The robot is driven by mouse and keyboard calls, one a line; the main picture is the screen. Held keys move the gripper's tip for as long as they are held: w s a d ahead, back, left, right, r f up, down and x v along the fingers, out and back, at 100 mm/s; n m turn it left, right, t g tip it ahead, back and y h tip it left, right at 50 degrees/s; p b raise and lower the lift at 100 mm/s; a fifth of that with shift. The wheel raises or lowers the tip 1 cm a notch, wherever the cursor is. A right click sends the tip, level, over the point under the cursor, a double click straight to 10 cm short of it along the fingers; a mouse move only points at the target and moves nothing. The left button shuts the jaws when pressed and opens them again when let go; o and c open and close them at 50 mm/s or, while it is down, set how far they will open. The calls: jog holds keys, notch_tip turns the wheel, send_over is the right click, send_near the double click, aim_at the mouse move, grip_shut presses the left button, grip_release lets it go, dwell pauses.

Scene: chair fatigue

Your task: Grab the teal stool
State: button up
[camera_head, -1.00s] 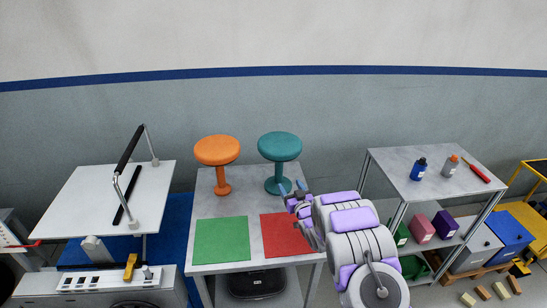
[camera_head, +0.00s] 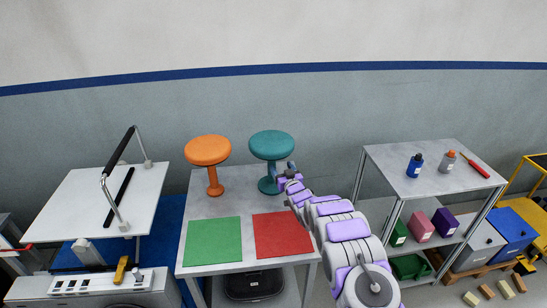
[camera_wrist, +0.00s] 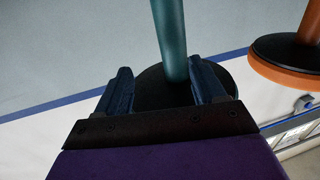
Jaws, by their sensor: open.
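The teal stool (camera_head: 271,146) stands upright at the back of the grey table, with a round seat, a thin stem and a round base. My gripper (camera_head: 287,172) is at the stool's right side, at stem height. In the wrist view the teal stem (camera_wrist: 169,40) rises ahead of my open gripper (camera_wrist: 165,82), and its lower part lies between the two fingers in the picture. I cannot tell whether a finger touches the stem.
An orange stool (camera_head: 208,152) stands left of the teal one and also shows in the wrist view (camera_wrist: 300,48). A green mat (camera_head: 213,241) and a red mat (camera_head: 283,234) lie at the table's front. A shelf (camera_head: 440,180) with bottles stands at right.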

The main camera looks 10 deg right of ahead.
aim_at(273, 163)
jog(key=w+a, duration=0.1)
jog(key=a, duration=0.1)
jog(key=w+a+b, duration=0.1)
jog(key=shift+w+a+f, duration=0.2)
jog(key=shift+w+a, duration=0.15)
jog(key=shift+w+d+f+b, duration=0.15)
jog(key=shift+w+d+b, duration=0.2)
jog(key=shift+w+d, duration=0.45)
jog(key=shift+w+a, duration=0.65)
jog(key=shift+a, duration=0.3)
jog(key=shift+d, duration=0.85)
jog(key=c, duration=0.5)
jog(key=shift+c, duration=0.4)
jog(key=shift+a, duration=0.55)
jog(key=c, duration=0.6)
grip_shut()
jog(key=shift+d, duration=0.15)
jog(key=shift+d+r, duration=0.1)
jog(key=shift+r, duration=0.1)
